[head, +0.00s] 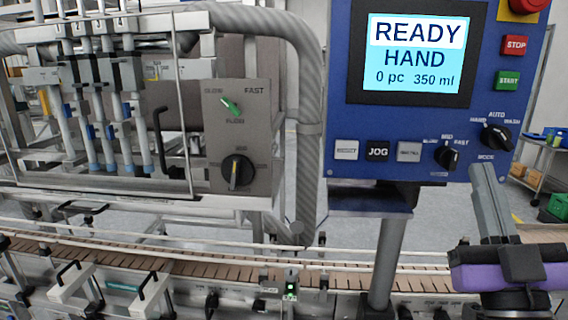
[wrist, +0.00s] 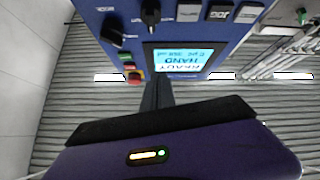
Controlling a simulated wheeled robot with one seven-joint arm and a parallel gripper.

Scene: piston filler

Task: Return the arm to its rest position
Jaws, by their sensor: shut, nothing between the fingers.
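My gripper (head: 481,172) is at the lower right of the head view, pointing up, with its grey fingers shut and nothing between them. The purple and black wrist is below it. Its tips are in front of the lower right edge of the blue control panel (head: 345,130), below the mode knob (head: 497,137); I cannot tell whether they touch it. In the wrist view the shut fingers (wrist: 157,85) point at the panel, which appears upside down. The panel screen (head: 418,55) reads READY, HAND, 0 pc, 350 ml.
The filler frame with its nozzles (head: 110,100) and a fast/slow knob plate (head: 238,140) stands at the left. A conveyor (head: 200,262) runs along the front below the panel. The panel post (head: 387,250) rises beside my gripper. A cart (head: 535,160) stands far right.

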